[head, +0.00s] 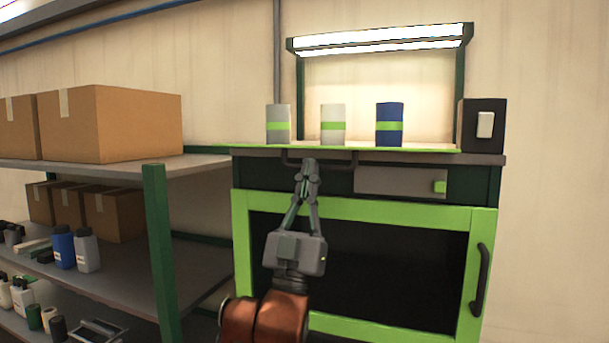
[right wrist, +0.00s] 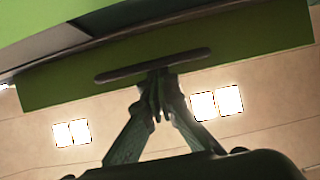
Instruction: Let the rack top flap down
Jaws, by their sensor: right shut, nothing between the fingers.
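The rack (head: 240,220) stands at the right, a dark cabinet with a green-framed front. Its top (head: 215,149) shows nearly edge-on with a thin green edge; I cannot tell its exact tilt. A dark bar handle (head: 345,163) sits at the top's front edge. My right gripper (head: 309,165) points up at this handle with its fingers shut and nothing between them. In the right wrist view, the fingertips (right wrist: 157,88) meet just below the dark handle (right wrist: 120,73) on a green panel (right wrist: 60,83); I cannot tell whether they touch it. My left gripper is out of view.
Two grey canisters (head: 278,124) and a blue one (head: 389,124) stand at the top, with a black switch box (head: 484,126) at right. A lamp (head: 380,40) hangs above. Left is a shelf (head: 157,240) with cardboard boxes (head: 110,123) and bottles.

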